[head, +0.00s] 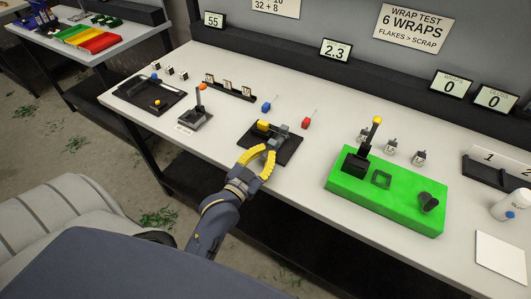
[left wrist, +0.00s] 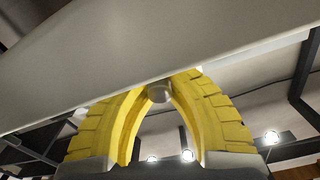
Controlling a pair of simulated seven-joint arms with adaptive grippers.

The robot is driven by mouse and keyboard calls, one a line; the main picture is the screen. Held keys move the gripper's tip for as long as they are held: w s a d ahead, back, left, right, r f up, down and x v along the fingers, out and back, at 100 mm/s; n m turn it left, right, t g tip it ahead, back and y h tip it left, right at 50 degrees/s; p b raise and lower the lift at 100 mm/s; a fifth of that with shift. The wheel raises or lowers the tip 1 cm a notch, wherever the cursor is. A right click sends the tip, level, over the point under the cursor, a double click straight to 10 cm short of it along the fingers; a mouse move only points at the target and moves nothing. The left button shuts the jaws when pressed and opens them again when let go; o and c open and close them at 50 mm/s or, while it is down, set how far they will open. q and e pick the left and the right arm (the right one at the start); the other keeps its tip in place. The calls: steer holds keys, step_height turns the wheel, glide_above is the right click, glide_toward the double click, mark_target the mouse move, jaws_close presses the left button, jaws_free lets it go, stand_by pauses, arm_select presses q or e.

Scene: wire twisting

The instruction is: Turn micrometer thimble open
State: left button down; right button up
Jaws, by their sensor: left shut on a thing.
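A dark fixture plate (head: 290,150) lies near the table's front edge in the head view. In the left wrist view the fingers (left wrist: 160,85) close on a small grey round part (left wrist: 160,93), which looks like the thimble. Its far end is hidden behind a pale surface. Any scale marks are too small to read. My right gripper is out of view.
A green fixture (head: 400,200) stands to the right, and a grey stand with an orange-tipped lever (head: 202,97) to the left.

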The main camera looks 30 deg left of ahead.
arm_select(q)
steer(key=n, duration=0.4)
steer(key=shift+n, duration=0.4)
steer(key=c, duration=1.2)
jaws_free()
steer(key=shift+c, duration=0.2)
steer(key=shift+s, duration=0.1)
steer(key=s, duration=1.2)
steer(key=shift+a, duration=0.2)
